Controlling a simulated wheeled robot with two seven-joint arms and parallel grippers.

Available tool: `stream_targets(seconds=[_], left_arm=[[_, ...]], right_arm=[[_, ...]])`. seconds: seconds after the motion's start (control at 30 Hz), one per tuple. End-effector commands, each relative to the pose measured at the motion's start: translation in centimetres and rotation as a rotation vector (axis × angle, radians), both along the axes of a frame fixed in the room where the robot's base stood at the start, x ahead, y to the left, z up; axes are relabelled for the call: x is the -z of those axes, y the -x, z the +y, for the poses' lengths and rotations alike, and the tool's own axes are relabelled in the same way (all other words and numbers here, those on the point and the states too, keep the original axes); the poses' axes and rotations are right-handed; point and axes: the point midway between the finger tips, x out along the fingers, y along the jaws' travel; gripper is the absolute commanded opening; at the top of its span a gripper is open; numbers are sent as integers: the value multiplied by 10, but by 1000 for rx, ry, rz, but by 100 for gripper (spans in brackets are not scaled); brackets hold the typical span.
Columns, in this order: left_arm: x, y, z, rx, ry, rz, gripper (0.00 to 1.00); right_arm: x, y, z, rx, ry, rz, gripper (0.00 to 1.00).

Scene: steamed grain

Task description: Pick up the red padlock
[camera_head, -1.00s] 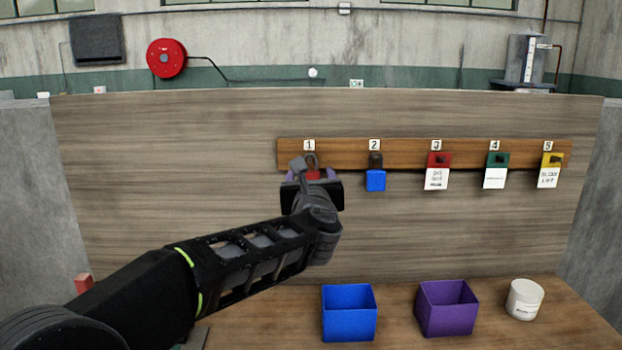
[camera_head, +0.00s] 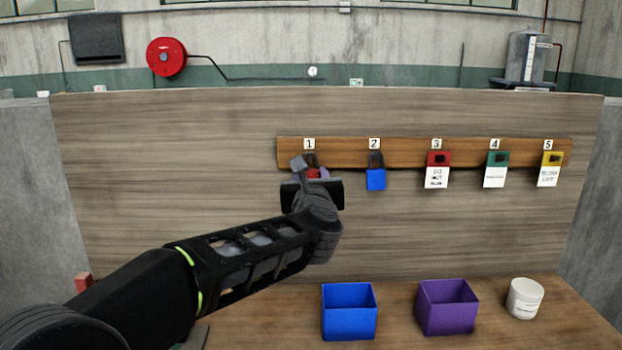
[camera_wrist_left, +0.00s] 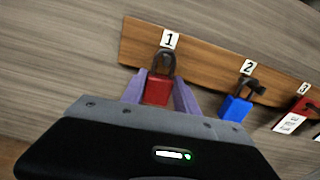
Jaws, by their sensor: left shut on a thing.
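The red padlock (camera_wrist_left: 158,90) hangs by its dark shackle at the spot marked 1 on the wooden strip. It also shows in the head view (camera_head: 312,173), mostly behind my left gripper (camera_head: 311,175). In the left wrist view the purple fingers of my left gripper (camera_wrist_left: 159,95) are on either side of the padlock body, shut on it. The padlock is upright against the strip. My right gripper is out of view.
A blue padlock (camera_head: 376,180) hangs at 2, close to the right. Red (camera_head: 438,158), green (camera_head: 497,158) and yellow (camera_head: 552,158) tagged locks hang at 3 to 5. Below stand a blue bin (camera_head: 349,322), a purple bin (camera_head: 446,318) and a white jar (camera_head: 524,299).

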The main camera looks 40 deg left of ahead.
Motion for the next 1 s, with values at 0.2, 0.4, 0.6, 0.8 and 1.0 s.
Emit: stream_targets(seconds=[0.2, 0.4, 0.6, 0.8, 1.0], left_arm=[[0, 0, 0, 0, 0, 0, 0], [-1, 0, 0, 0, -1, -1, 0], [-5, 0, 0, 0, -1, -2, 0], [-16, 3, -3, 2, -1, -2, 0], [-15, 28, -24, 2, -2, -4, 0]], right_arm=[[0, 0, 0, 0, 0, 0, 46], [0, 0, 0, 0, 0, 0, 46], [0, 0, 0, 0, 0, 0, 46], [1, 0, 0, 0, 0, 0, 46], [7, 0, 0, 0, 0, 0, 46]])
